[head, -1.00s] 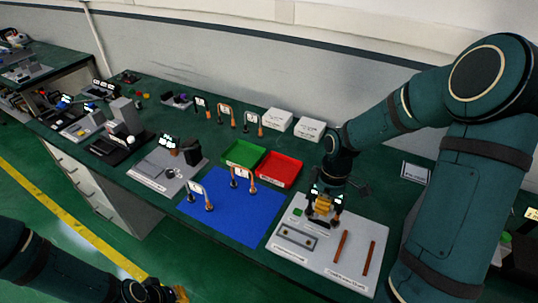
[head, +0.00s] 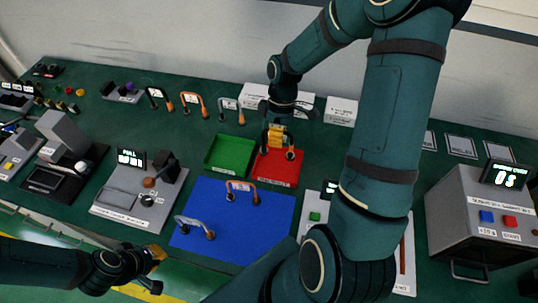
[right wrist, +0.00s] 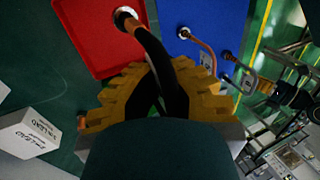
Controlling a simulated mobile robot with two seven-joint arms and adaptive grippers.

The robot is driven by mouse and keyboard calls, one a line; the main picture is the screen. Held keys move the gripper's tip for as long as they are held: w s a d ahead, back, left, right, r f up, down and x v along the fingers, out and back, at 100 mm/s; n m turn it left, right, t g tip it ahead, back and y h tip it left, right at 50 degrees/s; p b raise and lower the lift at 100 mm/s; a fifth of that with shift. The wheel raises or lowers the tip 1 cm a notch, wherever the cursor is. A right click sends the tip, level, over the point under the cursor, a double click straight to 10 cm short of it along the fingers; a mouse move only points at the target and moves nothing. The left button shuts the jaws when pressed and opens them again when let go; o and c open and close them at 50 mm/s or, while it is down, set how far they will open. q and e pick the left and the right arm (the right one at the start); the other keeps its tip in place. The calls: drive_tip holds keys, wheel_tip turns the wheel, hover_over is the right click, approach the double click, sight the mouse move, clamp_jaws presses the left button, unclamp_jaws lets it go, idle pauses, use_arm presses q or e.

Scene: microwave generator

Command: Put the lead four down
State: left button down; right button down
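My right gripper (head: 277,137) is over the red tray (head: 262,175) and shut on a dark lead (head: 290,154). In the right wrist view the lead (right wrist: 150,48) passes between the yellow fingers (right wrist: 160,90), and its copper-coloured end hangs over the red tray (right wrist: 92,30). I cannot tell whether that end touches the tray. I cannot read a number on the lead. Two other leads lie on the blue mat (head: 225,245): one orange (head: 240,187) and one grey (head: 193,224). My left gripper (head: 152,262) is low at the left; its fingers are unclear.
The green tray (head: 212,155) adjoins the red one and looks empty. Several leads, one of them orange (head: 192,100), stand in a row behind. White boxes (head: 342,111) stand at the back. A grey device (head: 468,225) with a lit display is at right. My right arm hides much of the white panel (head: 312,192).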

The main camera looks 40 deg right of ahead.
drive_tip(key=shift+s+f, duration=0.15)
drive_tip(key=shift+f, duration=4.65)
drive_tip(key=shift+f, duration=0.1)
drive_tip(key=c, duration=1.1)
unclamp_jaws()
drive_tip(key=shift+b, duration=0.3)
drive_tip(key=shift+c, duration=0.2)
drive_tip(key=v, duration=1.2)
drive_tip(key=shift+p, duration=0.4)
